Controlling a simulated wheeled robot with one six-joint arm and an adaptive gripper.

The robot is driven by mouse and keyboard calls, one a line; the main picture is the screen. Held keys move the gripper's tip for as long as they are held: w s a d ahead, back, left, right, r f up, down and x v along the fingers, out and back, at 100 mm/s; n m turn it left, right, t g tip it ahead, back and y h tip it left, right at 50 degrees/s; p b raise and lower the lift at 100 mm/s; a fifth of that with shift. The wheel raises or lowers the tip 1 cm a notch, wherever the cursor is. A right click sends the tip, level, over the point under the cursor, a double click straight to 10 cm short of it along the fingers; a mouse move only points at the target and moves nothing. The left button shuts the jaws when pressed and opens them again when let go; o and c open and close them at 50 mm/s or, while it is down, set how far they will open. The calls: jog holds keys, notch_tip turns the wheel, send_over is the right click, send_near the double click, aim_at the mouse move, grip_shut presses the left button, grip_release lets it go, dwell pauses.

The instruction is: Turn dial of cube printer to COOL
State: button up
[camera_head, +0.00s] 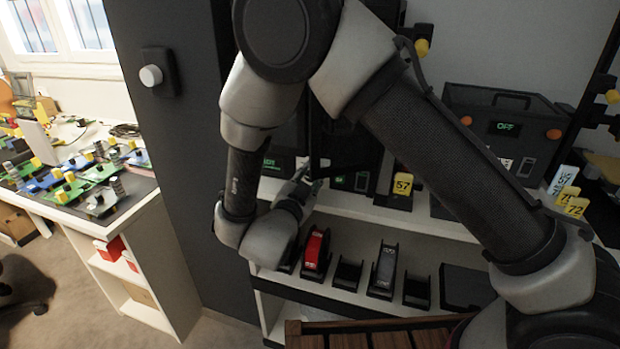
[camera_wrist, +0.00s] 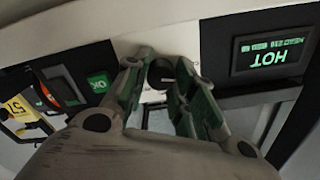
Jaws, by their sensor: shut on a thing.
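The cube printer (camera_wrist: 222,75) shows upside down in the wrist view. Its dark screen (camera_wrist: 270,52) reads HOT in green letters. The round dark dial (camera_wrist: 160,74) sits on its pale panel between my fingertips. My gripper (camera_wrist: 161,82) is shut on the dial, with one finger on each side. The dial's pointer and printed marks are too small or covered to read. In the head view my gripper (camera_head: 311,182) reaches to the shelf unit's front, and my arm hides most of the printer.
A green OK display (camera_wrist: 98,82) is beside the dial; a yellow 57 tag (camera_head: 403,185) stands farther right. A box marked OFF (camera_head: 506,127) stands on the upper shelf. A red spool (camera_head: 316,249) and black holders are below. A dark wall (camera_head: 170,110) is at left.

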jog(key=shift+n, duration=1.2)
jog(key=o, duration=1)
jog(key=v, duration=1.2)
